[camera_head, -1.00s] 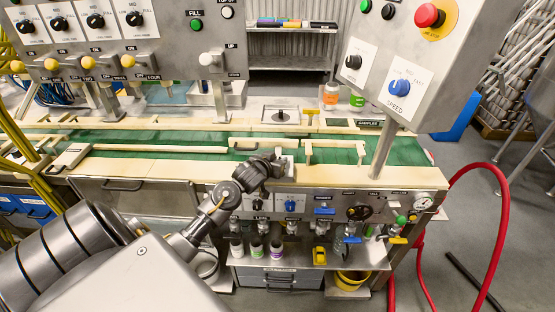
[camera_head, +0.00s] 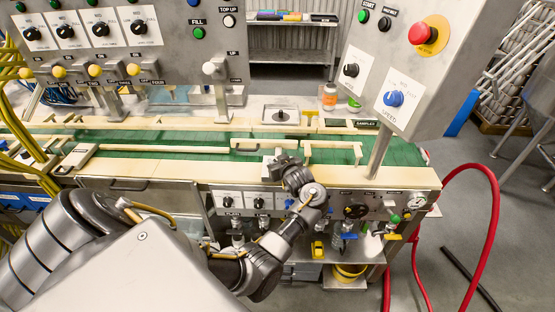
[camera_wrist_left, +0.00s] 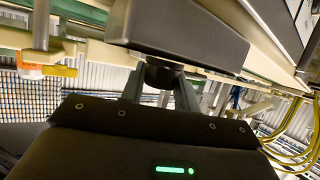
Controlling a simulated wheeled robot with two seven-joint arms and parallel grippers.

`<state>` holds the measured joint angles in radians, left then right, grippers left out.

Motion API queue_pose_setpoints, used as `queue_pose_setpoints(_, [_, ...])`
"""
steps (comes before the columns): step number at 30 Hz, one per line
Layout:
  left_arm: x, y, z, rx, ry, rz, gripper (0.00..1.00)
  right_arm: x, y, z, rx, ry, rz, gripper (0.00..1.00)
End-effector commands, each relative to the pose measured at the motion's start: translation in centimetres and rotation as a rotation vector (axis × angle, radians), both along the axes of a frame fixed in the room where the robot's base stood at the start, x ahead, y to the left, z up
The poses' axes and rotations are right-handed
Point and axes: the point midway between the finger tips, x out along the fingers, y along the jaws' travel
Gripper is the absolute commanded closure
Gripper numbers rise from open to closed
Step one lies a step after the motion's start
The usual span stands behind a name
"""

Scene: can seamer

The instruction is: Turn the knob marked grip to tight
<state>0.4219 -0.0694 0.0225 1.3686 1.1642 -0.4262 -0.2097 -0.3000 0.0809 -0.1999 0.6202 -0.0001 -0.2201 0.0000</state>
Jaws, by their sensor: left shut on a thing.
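My left gripper (camera_head: 284,164) is at the front rail of the conveyor, above the lower control panel (camera_head: 340,203). In the left wrist view its two fingers (camera_wrist_left: 160,92) are closed on a dark round knob (camera_wrist_left: 162,75) below a large dark grey block (camera_wrist_left: 185,28). In the head view the gripper hides this knob. Its marking and pointer cannot be read. Black knobs (camera_head: 228,202) with white plates show on the lower panel, left of my wrist. My right gripper is not in view.
An upper panel (camera_head: 130,55) with several knobs is at the left. A right panel (camera_head: 410,65) carries a red stop button (camera_head: 427,37) and a blue speed knob (camera_head: 394,98). Taps and small bottles sit below the lower panel. A red hose (camera_head: 490,235) loops at the right.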

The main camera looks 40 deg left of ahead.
Motion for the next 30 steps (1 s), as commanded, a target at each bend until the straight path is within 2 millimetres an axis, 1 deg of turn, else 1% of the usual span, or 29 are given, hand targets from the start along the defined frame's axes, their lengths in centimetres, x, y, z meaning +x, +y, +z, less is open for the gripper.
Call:
queue_pose_setpoints(4, [0.18, -0.04, 0.06, -0.001, -0.004, 0.069, 0.92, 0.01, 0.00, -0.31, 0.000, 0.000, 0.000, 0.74])
queue_pose_setpoints(10, [0.13, 0.10, 0.15, 0.002, -0.005, 0.126, 0.92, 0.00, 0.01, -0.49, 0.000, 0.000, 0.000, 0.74])
queue_pose_setpoints(26, [0.11, 0.24, 0.30, 0.004, -0.008, 0.147, 0.92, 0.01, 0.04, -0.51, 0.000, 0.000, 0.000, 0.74])
queue_pose_setpoints(27, [0.10, 0.25, 0.31, 0.005, -0.009, 0.147, 0.64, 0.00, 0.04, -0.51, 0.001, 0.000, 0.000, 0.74])
queue_pose_setpoints(30, [0.08, 0.22, 0.25, 0.004, -0.007, 0.146, 0.51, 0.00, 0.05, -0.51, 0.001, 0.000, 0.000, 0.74])
